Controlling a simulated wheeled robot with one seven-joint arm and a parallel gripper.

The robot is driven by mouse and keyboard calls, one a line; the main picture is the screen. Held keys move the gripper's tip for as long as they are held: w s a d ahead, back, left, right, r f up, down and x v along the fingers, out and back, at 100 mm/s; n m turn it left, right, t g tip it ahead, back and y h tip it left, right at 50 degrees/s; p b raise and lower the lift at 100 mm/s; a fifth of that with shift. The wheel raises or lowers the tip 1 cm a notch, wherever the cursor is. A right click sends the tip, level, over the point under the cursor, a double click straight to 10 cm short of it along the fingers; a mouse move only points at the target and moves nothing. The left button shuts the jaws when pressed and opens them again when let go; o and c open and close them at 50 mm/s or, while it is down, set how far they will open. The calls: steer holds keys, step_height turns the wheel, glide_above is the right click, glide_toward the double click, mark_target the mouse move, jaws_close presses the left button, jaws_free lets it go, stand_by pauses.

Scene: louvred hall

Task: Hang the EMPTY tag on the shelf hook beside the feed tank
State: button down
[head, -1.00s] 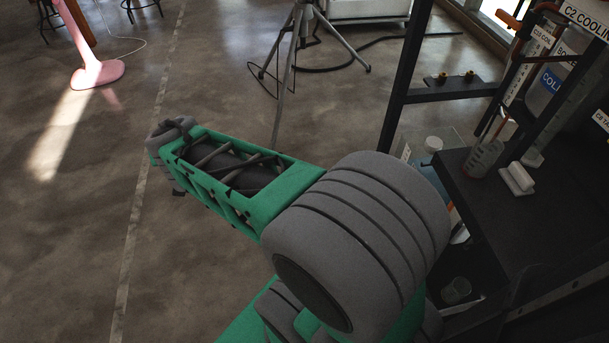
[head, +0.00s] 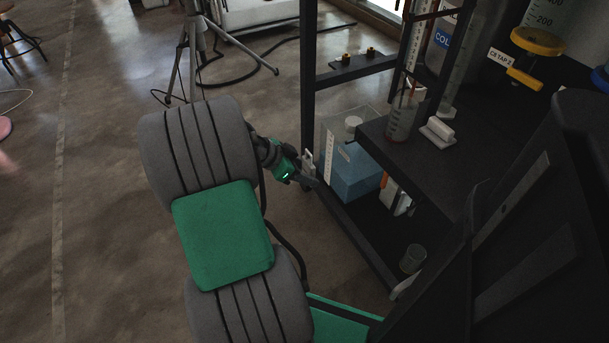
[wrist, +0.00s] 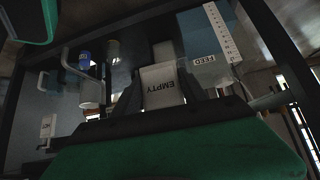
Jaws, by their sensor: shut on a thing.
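The EMPTY tag (wrist: 162,86) is a white plate with dark lettering, upside down in the wrist view. My gripper (wrist: 160,100) is shut on it, the dark fingers on either side. In the head view my gripper (head: 309,179) is at the rack's left side, close to the feed tank, with a small pale piece, probably the tag (head: 309,160), at its tip. The feed tank (head: 355,175) is clear with blue liquid and a white cap. Its FEED label (wrist: 208,60) and scale show in the wrist view, right of the tag. I cannot make out the shelf hook for certain.
The dark rack's upright (head: 308,80) stands just beyond my gripper. Above the tank is a black shelf (head: 420,165) with a beaker (head: 402,120). A small cup (head: 412,258) stands on the lower shelf. A tripod (head: 190,50) stands behind on open floor.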

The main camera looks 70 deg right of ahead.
steer(key=s+d, duration=0.5)
steer(key=d, duration=0.1)
steer(key=shift+s+d+r+b, duration=0.15)
steer(key=shift+s+b, duration=0.1)
steer(key=shift+b, duration=0.1)
stand_by(0.6)
steer(key=s+d, duration=0.3)
steer(key=d, duration=0.1)
steer(key=shift+s+b, duration=0.35)
stand_by(0.4)
stand_by(0.5)
steer(key=shift+f+b, duration=0.55)
steer(key=shift+f, duration=0.2)
